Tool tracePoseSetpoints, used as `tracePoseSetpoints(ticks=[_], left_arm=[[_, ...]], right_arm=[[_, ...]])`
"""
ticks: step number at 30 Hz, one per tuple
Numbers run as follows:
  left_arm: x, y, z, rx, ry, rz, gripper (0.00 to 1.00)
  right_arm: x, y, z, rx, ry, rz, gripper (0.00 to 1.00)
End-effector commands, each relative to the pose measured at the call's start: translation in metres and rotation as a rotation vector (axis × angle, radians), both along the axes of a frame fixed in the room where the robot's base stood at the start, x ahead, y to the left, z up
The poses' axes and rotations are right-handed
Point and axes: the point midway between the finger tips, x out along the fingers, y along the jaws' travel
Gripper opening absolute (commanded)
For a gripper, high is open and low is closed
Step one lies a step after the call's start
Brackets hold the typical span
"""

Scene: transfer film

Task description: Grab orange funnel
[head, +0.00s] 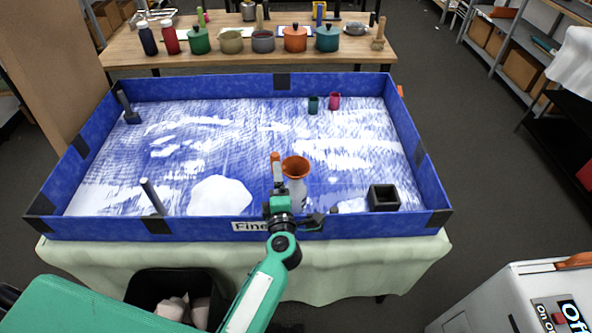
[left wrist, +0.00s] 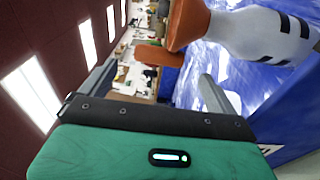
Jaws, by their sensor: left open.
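The orange funnel (head: 295,165) sits upright in the mouth of a white bottle (head: 297,192) near the front middle of the blue-walled tray (head: 345,227). In the left wrist view the funnel (left wrist: 186,22) and the white bottle (left wrist: 262,36) with dark marks show at the upper right. The funnel's orange handle (left wrist: 158,55) points toward the space between my fingers. My left gripper (head: 278,172) is open beside the funnel, on its left in the head view. In the left wrist view its fingers (left wrist: 158,85) stand apart, with no visible contact. My right gripper is not in view.
A white mound (head: 220,194) and a grey post (head: 152,196) lie to the left in the tray. A black square holder (head: 384,197) stands at the right. A green cup (head: 313,104) and a pink cup (head: 335,101) stand at the back. The tray's middle is clear.

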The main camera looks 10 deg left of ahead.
Motion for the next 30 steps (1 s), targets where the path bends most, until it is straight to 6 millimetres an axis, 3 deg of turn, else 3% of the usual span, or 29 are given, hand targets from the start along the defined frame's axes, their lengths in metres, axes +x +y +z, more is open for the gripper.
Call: tracePoseSetpoints(ticks=[10,18,28,30], left_arm=[[0.027,0.011,0.002,0.001,-0.001,-0.001,0.94],[0.061,0.026,0.002,0.004,-0.001,-0.001,0.94],[0.067,0.028,0.001,0.001,0.000,-0.001,0.94],[0.067,0.028,0.001,0.001,0.000,-0.001,0.82]], right_arm=[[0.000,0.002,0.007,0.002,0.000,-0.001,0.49],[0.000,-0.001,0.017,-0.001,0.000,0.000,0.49],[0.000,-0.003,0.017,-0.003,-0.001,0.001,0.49],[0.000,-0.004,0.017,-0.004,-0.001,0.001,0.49]])
